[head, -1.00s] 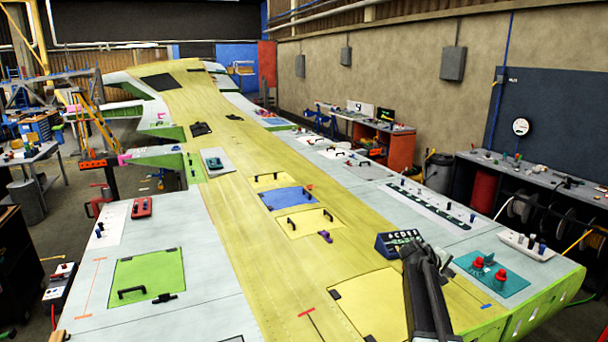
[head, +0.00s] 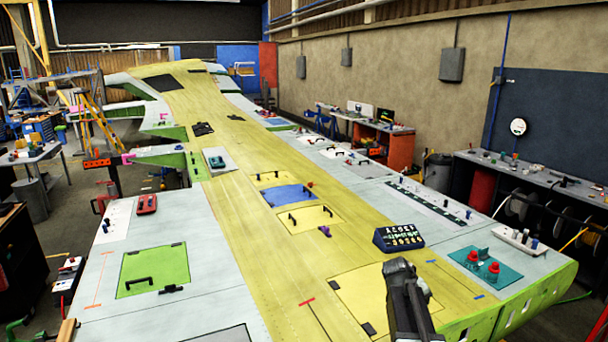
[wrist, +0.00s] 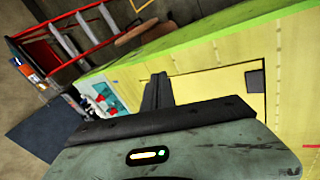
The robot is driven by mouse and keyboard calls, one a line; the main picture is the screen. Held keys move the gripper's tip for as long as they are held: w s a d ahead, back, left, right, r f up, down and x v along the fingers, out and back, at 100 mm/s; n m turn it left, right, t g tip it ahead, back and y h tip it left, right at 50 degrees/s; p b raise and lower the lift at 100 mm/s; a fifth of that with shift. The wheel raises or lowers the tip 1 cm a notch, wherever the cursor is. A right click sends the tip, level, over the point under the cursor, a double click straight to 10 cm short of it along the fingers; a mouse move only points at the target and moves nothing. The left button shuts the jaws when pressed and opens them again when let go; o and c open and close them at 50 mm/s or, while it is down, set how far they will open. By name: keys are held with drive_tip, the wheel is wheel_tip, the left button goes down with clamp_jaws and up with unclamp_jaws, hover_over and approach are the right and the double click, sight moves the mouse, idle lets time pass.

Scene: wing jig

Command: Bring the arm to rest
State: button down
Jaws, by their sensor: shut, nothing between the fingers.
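My gripper (wrist: 158,90) shows in the wrist view as dark fingers, shut together and empty, standing up beyond the dark edge of its grey-green housing. Behind them is a pale yellow panel of the wing. In the head view my dark arm rises from the bottom edge at lower right, in front of the big wing (head: 240,220). It hides part of a yellow hatch (head: 365,295). I cannot make out the fingers there, nor whether the arm touches the wing.
A dark blue box with buttons (head: 398,238) sits on the wing just beyond my arm. A teal plate with red knobs (head: 482,265) lies to its right. A green hatch (head: 152,270) is at left. In the wrist view a red ladder (wrist: 70,35) stands past the wing edge.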

drive_tip(key=s+a+f+m+g+y, duration=0.1)
drive_tip(key=s+a+f+y, duration=0.15)
drive_tip(key=s+a, duration=0.7)
drive_tip(key=s+a+f+m+g+y, duration=0.1)
drive_tip(key=s+a+g+y, duration=0.15)
drive_tip(key=s+a, duration=0.65)
wheel_tip(320, 180, down, 22)
drive_tip(key=w+b, duration=0.1)
drive_tip(key=b, duration=2.1)
drive_tip(key=shift+w+a+f+t+y, duration=0.2)
drive_tip(key=shift+w+a+t+y, duration=0.05)
drive_tip(key=shift+a+t+y, duration=0.15)
